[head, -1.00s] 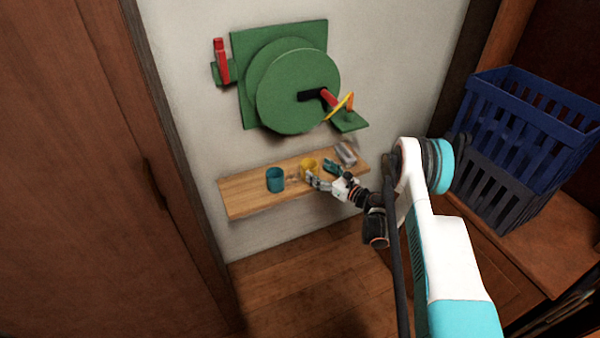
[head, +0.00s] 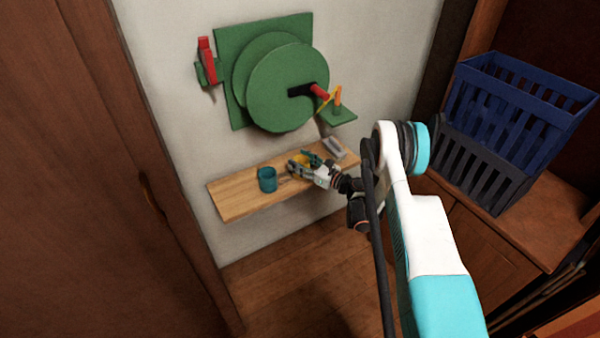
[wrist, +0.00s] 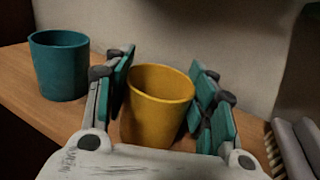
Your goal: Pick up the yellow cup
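The yellow cup (wrist: 158,108) stands upright on the wooden shelf (head: 236,196). In the wrist view it sits between the two teal-padded fingers of my gripper (wrist: 163,64), one on each side. The fingers are spread, and narrow gaps seem to show beside the cup; light contact cannot be ruled out. In the head view my gripper (head: 300,160) partly hides the yellow cup (head: 299,172). A teal cup (wrist: 60,66) stands upright to the left, apart from my gripper; it also shows in the head view (head: 267,180).
A brush-like grey item (head: 334,148) lies on the shelf to the right of my gripper. A green round wall fixture (head: 287,87) hangs above the shelf. Blue and dark crates (head: 520,105) stand on a cabinet at right. The shelf's left end is clear.

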